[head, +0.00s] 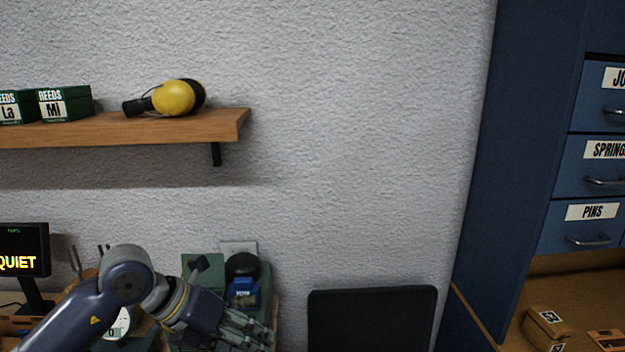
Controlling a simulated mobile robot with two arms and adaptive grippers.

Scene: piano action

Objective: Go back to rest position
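My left arm comes in from the lower left. Its gripper (248,332) is at the bottom of the head view, pointing right and down, in front of a green machine or stand (264,285) on the bench. The finger area is small and partly cut off by the lower edge, so its opening cannot be made out. I see nothing clearly held in it. My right gripper is not in the head view.
A wooden shelf (180,128) on the wall holds green reed boxes (64,103) and yellow earmuffs (174,98). A lit display (22,250) stands at left. A black panel (372,318) is at bottom centre. A blue drawer cabinet (520,130) fills the right, with a small box (546,324) below.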

